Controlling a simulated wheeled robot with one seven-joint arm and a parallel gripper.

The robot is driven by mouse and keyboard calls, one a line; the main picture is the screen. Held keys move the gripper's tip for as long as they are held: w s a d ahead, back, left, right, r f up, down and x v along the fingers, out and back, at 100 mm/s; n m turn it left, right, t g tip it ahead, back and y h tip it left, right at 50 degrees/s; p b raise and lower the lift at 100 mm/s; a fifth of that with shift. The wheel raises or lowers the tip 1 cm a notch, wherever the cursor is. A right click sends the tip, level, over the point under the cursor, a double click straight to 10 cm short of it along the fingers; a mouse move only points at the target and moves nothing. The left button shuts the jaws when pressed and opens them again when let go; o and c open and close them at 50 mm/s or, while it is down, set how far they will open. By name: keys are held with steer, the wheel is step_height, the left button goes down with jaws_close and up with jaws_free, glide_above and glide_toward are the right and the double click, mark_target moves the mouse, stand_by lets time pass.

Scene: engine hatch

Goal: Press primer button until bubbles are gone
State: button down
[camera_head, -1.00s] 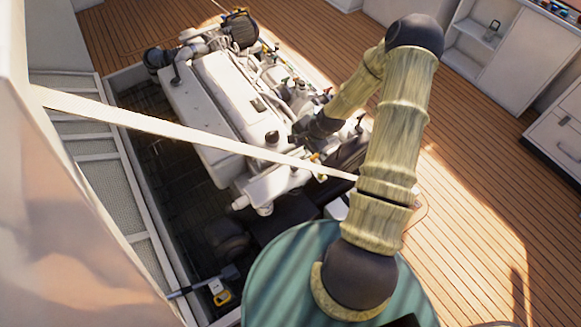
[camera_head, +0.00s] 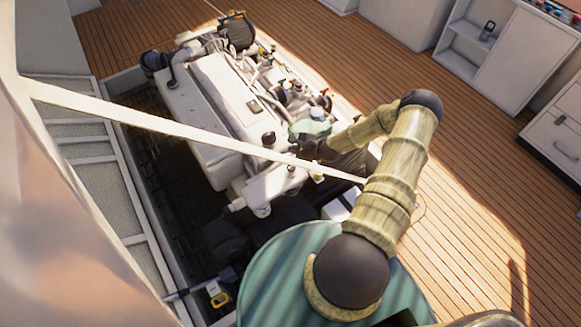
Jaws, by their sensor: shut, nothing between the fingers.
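The white engine (camera_head: 222,92) sits in the open hatch, with hoses, fittings and small caps along its right side. My arm reaches over from the lower right, and its teal end with my gripper (camera_head: 308,128) is over the engine's near right side. My gripper is shut and empty. Its fingertips are too small and cluttered to make out, so I cannot tell whether they touch anything. I cannot pick out the primer button or any bubbles. The arm's end covers part of that side of the engine.
A pale strut (camera_head: 180,130) crosses the view in front of the engine. A yellow-and-white device (camera_head: 217,295) lies at the hatch's lower left. Wooden deck (camera_head: 470,215) is clear to the right. White cabinets (camera_head: 500,45) stand at the upper right.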

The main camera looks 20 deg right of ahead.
steer(key=b, duration=0.7)
glide_toward(290, 166)
steer(key=w+f, duration=0.1)
steer(key=w+a+f, duration=0.1)
steer(key=w, duration=0.1)
steer(key=w+a, duration=0.1)
steer(key=w, duration=0.1)
steer(key=shift+f, duration=0.4)
stand_by(1.0)
steer(key=shift+f, duration=0.45)
steer(key=shift+f+b, duration=0.85)
steer(key=shift+b, duration=0.05)
stand_by(1.2)
steer(key=shift+r, duration=0.15)
steer(key=shift+r+p, duration=0.9)
steer(key=shift+r, duration=0.25)
steer(key=shift+r+p, duration=1.8)
steer(key=shift+r, duration=0.75)
